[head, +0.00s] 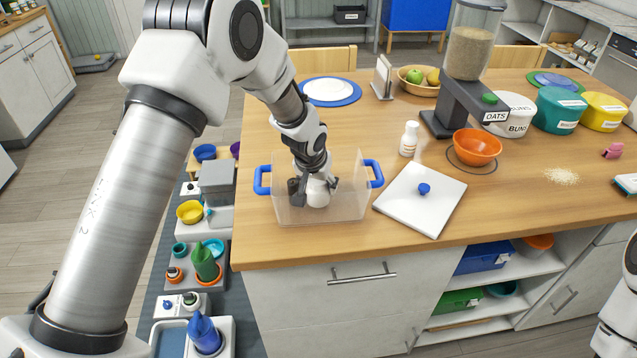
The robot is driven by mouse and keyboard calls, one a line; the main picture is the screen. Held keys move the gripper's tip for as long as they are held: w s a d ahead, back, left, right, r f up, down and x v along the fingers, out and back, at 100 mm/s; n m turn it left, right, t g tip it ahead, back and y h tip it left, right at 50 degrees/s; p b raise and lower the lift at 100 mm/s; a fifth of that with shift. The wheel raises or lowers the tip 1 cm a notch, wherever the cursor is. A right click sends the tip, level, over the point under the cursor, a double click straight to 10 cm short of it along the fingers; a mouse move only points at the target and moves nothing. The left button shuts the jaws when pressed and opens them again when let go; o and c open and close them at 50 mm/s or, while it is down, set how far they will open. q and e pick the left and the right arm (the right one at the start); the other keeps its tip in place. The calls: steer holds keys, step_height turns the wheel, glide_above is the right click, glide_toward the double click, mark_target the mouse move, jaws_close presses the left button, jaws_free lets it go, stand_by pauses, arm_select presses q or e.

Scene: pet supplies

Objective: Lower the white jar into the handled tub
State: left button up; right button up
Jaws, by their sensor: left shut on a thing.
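The handled tub (345,206) is a clear box with blue handles at its left and right, standing near the front left of the wooden counter. My left gripper (315,188) points down inside the tub's outline and is shut on the white jar (318,193). The jar appears upright and low between the tub walls. I cannot tell whether it touches the tub floor. The gripper fingers partly hide the jar. My right gripper is out of view; only part of my right arm shows at the right edge.
A white lid with a blue knob (421,202) lies right of the tub. A white bottle (409,139) stands behind it. An orange bowl (477,147) sits under the oats dispenser (466,60). Labelled tubs stand at the back right. The front right counter is mostly clear.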

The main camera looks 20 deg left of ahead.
arm_select(q)
steer(key=shift+f+b, duration=0.35)
steer(key=shift+f, duration=0.1)
stand_by(0.3)
steer(key=o, duration=1.3)
steer(key=shift+c, duration=0.2)
steer(key=shift+r, duration=0.15)
steer(key=v, duration=1.1)
steer(key=shift+s+r, duration=0.25)
